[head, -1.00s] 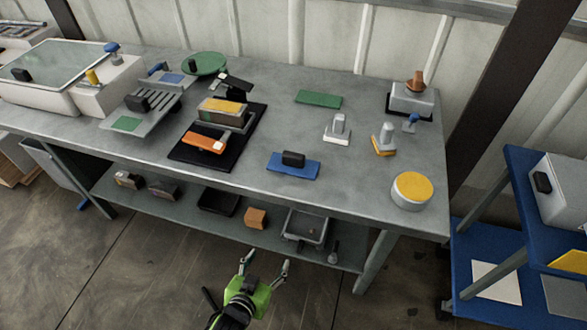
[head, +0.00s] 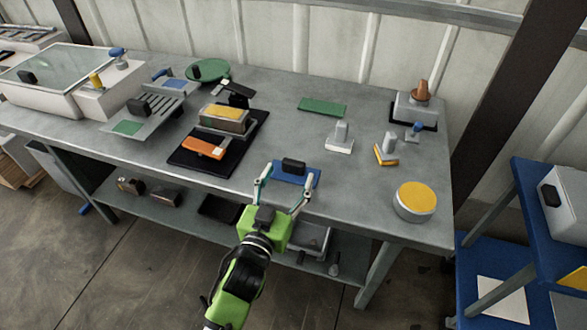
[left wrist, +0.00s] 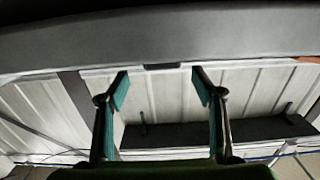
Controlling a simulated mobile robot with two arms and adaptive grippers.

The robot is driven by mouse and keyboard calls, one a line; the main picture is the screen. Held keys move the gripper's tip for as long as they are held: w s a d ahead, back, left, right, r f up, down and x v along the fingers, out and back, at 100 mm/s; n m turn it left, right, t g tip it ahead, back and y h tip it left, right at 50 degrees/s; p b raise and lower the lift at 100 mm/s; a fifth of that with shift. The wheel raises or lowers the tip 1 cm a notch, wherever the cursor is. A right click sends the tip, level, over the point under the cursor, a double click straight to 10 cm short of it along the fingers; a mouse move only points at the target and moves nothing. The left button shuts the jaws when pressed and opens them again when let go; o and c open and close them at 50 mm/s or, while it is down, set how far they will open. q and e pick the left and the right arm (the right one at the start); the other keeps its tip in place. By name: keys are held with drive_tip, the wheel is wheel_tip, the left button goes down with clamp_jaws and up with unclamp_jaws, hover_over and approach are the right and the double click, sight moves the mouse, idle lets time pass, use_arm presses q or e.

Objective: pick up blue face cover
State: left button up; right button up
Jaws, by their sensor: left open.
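The blue face cover (head: 285,178) is a flat blue plate with a black block-shaped handle (head: 293,165) on top. It lies on the grey workbench near the front edge in the head view. My left gripper (head: 284,187) is open, with one finger at each side of the cover in the picture. Its fingers look apart from the cover, but their height over the bench is hard to tell. In the left wrist view the open fingers (left wrist: 160,83) have nothing between them. The cover is not clearly recognisable there. My right gripper is not in view.
An orange block on a black mat (head: 190,165) lies left of the cover. A round yellow-topped part (head: 415,200) stands to the right. Grey blocks (head: 340,138) and a green plate (head: 322,107) lie behind. The bench's front edge (head: 345,222) and lower shelf are close to my arm.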

sight(292, 165)
use_arm(q)
drive_tip(key=x, duration=0.5)
drive_tip(key=shift+w+p, duration=0.4)
drive_tip(key=c, duration=1.2)
